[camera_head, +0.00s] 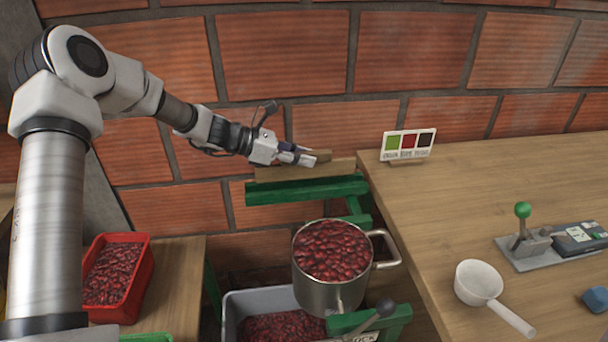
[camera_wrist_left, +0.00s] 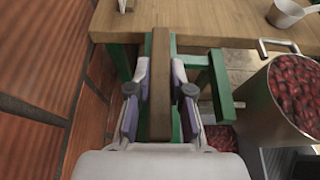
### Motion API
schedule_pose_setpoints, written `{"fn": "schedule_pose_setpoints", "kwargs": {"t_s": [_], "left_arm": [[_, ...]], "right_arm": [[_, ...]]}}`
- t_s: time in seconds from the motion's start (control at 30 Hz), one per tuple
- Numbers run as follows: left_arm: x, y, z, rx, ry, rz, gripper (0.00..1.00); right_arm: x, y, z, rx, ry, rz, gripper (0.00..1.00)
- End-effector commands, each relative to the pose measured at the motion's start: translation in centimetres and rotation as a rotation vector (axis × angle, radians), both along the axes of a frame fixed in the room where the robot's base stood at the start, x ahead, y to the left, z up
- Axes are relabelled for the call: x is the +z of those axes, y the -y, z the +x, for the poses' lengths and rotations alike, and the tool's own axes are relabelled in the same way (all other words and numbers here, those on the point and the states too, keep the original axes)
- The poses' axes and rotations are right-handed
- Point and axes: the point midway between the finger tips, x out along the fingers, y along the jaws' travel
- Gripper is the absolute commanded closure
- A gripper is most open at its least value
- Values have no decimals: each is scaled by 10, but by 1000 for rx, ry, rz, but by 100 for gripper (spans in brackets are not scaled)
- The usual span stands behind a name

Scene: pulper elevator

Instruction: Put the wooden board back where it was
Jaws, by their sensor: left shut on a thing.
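The wooden board (camera_head: 305,172) is a narrow brown plank at the back, close to the brick wall, along the back bar of the green frame (camera_head: 306,189). My left gripper (camera_head: 308,158) reaches in from the left and is shut on it. In the left wrist view the board (camera_wrist_left: 161,85) runs lengthwise between the two fingers (camera_wrist_left: 160,100), and its far end overlaps the table edge. I cannot tell whether the board rests on the frame or hangs just above it. My right gripper is not in view.
A steel pot (camera_head: 330,290) of red cherries stands in front of the frame, above a grey bin (camera_head: 235,310). The wooden table (camera_head: 480,195) at right holds a colour card (camera_head: 407,144), a white scoop (camera_head: 478,283) and a lever device (camera_head: 525,245). A red crate (camera_head: 142,285) stands at left.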

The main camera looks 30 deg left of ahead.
Motion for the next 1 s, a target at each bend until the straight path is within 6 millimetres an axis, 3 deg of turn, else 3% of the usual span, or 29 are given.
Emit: {"fn": "schedule_pose_setpoints", "kwargs": {"t_s": [0.2, 0.57, 0.6, 0.63, 0.67, 1.0], "left_arm": [[-35, 0, 0, -1, -1, 1, 100], [-40, 0, 0, 0, 1, 1, 100], [-39, 0, 0, -1, 1, 1, 69], [-39, 0, 0, 0, 1, 1, 59], [-39, 0, 0, 0, 1, 1, 55], [-32, 0, 0, -1, 1, 1, 55]], "right_arm": [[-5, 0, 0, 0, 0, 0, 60], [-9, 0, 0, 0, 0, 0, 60], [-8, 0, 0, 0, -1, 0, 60], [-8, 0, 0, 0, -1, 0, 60], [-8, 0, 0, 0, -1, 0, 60], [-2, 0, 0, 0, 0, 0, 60]]}}
